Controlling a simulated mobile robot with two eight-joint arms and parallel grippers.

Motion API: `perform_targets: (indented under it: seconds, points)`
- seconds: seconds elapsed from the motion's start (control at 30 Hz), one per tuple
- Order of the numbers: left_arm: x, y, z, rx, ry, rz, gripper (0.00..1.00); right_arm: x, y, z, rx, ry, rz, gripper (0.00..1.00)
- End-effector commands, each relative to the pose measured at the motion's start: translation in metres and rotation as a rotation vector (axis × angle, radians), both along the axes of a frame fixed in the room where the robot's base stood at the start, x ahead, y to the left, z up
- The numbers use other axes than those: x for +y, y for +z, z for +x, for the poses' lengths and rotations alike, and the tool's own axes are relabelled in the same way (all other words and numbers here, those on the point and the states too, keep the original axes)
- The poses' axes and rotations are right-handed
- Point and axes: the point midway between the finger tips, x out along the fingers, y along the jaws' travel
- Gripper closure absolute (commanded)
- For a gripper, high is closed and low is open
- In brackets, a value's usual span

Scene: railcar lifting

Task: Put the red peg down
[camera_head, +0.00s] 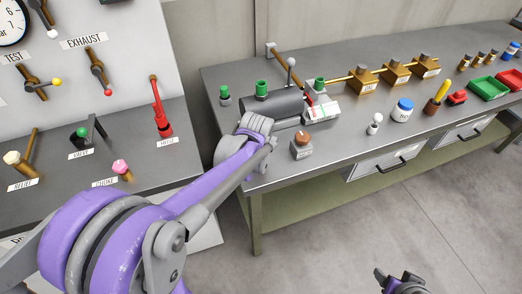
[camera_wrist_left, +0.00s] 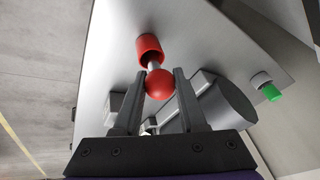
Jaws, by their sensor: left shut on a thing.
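The red peg (camera_wrist_left: 149,47) shows in the left wrist view as a red ball, a short pale stem and a red cylinder beyond it. My left gripper (camera_wrist_left: 157,82) is shut on the ball end, with a dark finger on each side. The cylinder end points away from the gripper over the grey tabletop; I cannot tell whether it touches. In the head view my left arm reaches over the workbench's near left corner, and its own wrist hides the fingers and the peg. My right gripper (camera_head: 399,280) is at the bottom edge of the head view, away from the bench, its jaws unclear.
A dark grey cylinder (camera_head: 272,108) lies on the workbench (camera_head: 345,150) close to my left wrist. A green-topped peg (camera_head: 225,95) stands left of it, and a brown-knobbed block (camera_head: 301,147) stands right of my wrist. A panel with levers (camera_head: 60,160) is at the left.

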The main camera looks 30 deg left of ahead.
Motion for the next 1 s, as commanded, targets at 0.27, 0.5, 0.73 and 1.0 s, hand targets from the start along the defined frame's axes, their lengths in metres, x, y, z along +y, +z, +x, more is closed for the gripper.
perform_targets:
  seconds: [0.27, 0.5, 0.73, 1.0]
  points:
    - [0.0, -0.003, 0.0, 0.0, 0.0, 0.0, 0.39, 0.0, -0.003, -0.001, 0.003, 0.0, 0.0, 0.28]
    - [0.0, -0.003, 0.0, 0.0, 0.0, 0.0, 0.29, 0.0, -0.003, -0.001, 0.003, 0.0, 0.0, 0.28]
    - [-0.001, 0.007, -0.002, -0.001, 0.0, 0.0, 0.29, 0.0, 0.002, 0.001, -0.002, 0.0, 0.0, 0.28]
    - [-0.01, 0.055, -0.024, -0.002, 0.0, 0.0, 0.29, 0.0, 0.01, 0.005, -0.009, 0.0, 0.0, 0.28]
